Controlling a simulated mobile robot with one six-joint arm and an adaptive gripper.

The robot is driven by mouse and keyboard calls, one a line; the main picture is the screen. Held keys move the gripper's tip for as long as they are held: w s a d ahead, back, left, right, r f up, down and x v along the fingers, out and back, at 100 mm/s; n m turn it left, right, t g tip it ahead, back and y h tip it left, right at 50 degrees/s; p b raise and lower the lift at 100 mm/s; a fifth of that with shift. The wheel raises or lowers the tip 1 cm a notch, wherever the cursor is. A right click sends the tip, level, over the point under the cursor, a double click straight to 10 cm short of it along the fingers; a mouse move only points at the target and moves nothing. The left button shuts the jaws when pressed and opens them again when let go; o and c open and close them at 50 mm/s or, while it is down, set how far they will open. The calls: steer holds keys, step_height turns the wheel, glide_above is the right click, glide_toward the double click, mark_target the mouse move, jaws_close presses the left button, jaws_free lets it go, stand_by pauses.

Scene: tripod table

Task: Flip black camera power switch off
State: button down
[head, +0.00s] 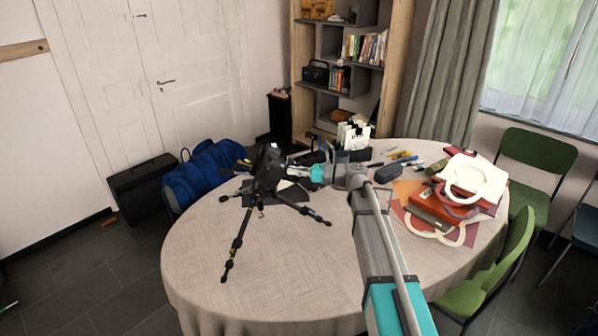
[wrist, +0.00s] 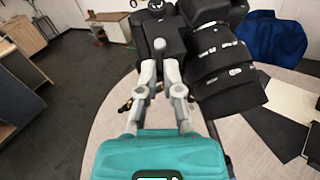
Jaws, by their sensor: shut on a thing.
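The black camera (head: 268,160) sits on top of a black tripod (head: 238,240) that stands with its legs spread on the round table. My gripper (head: 289,173) is at the right side of the camera in the head view. In the wrist view, the grey fingers of my gripper (wrist: 158,52) are close together at the camera's edge, shut on part of it. The power switch cannot be made out; the fingertips cover that area.
The round table (head: 240,295) has a clear front. A blue bag (head: 205,172) is behind left. Green chairs (head: 500,262) stand at the right.

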steer(key=shift+w+n+g, duration=0.3)
steer(key=shift+n+g, duration=0.35)
steer(key=shift+g, duration=0.05)
steer(key=shift+w+n+g, duration=0.25)
steer(key=shift+n+g, duration=0.4)
steer(key=shift+g, duration=0.05)
steer(key=shift+n+g, duration=0.8)
steer(key=shift+n, duration=0.1)
steer(key=c, duration=0.8)
jaws_free()
steer(key=w+d, duration=0.1)
steer(key=d, duration=1.1)
steer(key=shift+w, duration=0.25)
